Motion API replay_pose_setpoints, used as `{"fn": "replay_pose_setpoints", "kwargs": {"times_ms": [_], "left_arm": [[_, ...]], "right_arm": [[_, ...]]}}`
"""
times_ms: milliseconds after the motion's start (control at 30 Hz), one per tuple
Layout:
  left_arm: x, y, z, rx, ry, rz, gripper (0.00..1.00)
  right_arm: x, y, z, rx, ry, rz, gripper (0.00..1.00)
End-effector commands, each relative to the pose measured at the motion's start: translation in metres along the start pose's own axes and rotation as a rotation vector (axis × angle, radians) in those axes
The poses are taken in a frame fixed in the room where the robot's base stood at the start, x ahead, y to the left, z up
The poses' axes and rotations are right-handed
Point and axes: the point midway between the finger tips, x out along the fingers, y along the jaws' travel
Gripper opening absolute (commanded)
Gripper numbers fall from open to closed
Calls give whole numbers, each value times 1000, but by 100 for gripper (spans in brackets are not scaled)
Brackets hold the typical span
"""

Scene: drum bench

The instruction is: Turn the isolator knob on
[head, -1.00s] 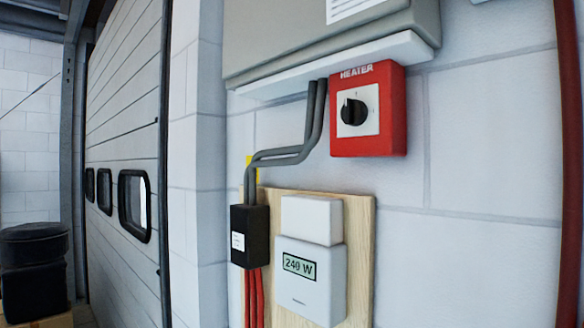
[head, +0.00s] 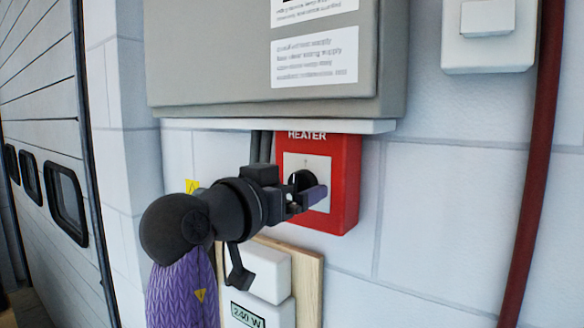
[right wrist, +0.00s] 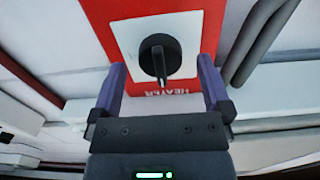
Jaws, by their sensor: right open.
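The isolator is a red box (head: 347,190) marked HEATER, mounted on the wall below a grey cabinet. Its black round knob (right wrist: 160,58) sits on a white square plate; in the head view the knob (head: 302,180) is partly hidden by my gripper. In the right wrist view, which is upside down, a white mark on the knob points toward the HEATER lettering. My right gripper (head: 308,197) is at the front of the box, open. In the right wrist view its purple fingers (right wrist: 162,88) stand apart on either side of the knob, with gaps visible. My left gripper is not in view.
The grey cabinet (head: 270,60) and its white ledge (head: 350,126) overhang the box. Below, a white meter (head: 262,310) reads 240 W on a wooden board (head: 310,285). A dark red pipe (head: 535,170) runs down the right. Wall between is clear.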

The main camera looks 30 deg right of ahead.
Motion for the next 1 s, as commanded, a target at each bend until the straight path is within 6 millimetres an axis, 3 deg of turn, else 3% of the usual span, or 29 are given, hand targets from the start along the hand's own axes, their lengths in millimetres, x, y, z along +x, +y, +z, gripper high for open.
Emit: {"fn": "replay_pose_setpoints", "kwargs": {"times_ms": [367,800,1000], "left_arm": [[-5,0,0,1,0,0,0],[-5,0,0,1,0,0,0],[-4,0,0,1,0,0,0]], "right_arm": [[11,0,1,0,1,-1,99],[11,0,1,-1,1,-1,8],[11,0,1,11,1,-2,4]]}}
